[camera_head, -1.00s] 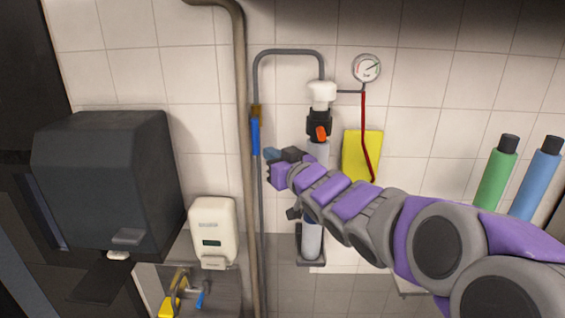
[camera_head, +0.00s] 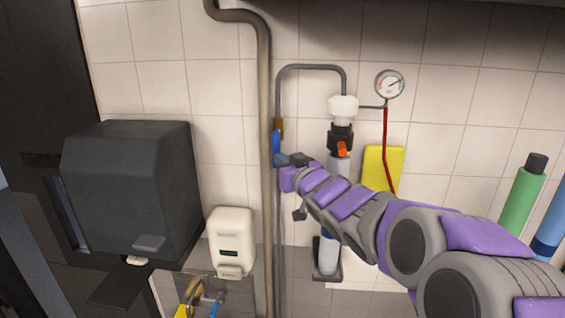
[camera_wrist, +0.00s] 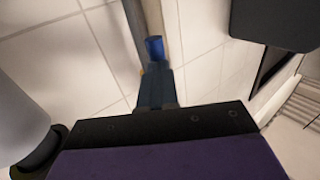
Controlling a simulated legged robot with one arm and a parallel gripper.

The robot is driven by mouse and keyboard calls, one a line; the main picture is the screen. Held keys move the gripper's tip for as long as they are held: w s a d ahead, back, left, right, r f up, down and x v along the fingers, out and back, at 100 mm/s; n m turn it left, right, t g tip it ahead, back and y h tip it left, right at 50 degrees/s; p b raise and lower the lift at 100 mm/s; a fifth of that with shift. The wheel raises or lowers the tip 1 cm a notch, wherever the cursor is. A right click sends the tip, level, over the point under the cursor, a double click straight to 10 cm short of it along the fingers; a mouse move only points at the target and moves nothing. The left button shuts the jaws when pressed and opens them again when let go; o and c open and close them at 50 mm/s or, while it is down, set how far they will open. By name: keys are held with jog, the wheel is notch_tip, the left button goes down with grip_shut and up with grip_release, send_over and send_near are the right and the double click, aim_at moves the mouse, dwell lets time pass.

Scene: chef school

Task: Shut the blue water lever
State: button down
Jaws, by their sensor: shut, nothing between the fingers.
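The blue water lever (camera_head: 276,144) hangs along a thin grey pipe, below a brass-coloured fitting (camera_head: 278,124). It points down, in line with the pipe. My gripper (camera_head: 280,160) is shut and empty, with its blue-grey fingertips at the lever's lower end in the head view. In the wrist view the lever's bright blue end (camera_wrist: 155,47) shows just beyond the tips of my gripper (camera_wrist: 155,75). I cannot tell whether they touch. My fingers hide part of the lever there.
A thick beige pipe (camera_head: 265,80) runs just left of the lever. To the right stands a white-and-black filter column with an orange knob (camera_head: 342,149), near a pressure gauge (camera_head: 390,84). A soap dispenser (camera_head: 231,242) and dark towel dispenser (camera_head: 130,185) are on the left.

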jog(key=shift+f, duration=0.1)
jog(key=a+r+m+t+h+b, duration=0.2)
jog(key=a+m+t+h+b, duration=0.4)
jog(key=m, duration=1.3)
jog(key=a+t, duration=0.1)
jog(key=t, duration=0.2)
jog(key=shift+w+a+m+h+b, duration=0.15)
jog(key=shift+w+m+h+b, duration=0.05)
jog(key=shift+m+h+b, duration=0.1)
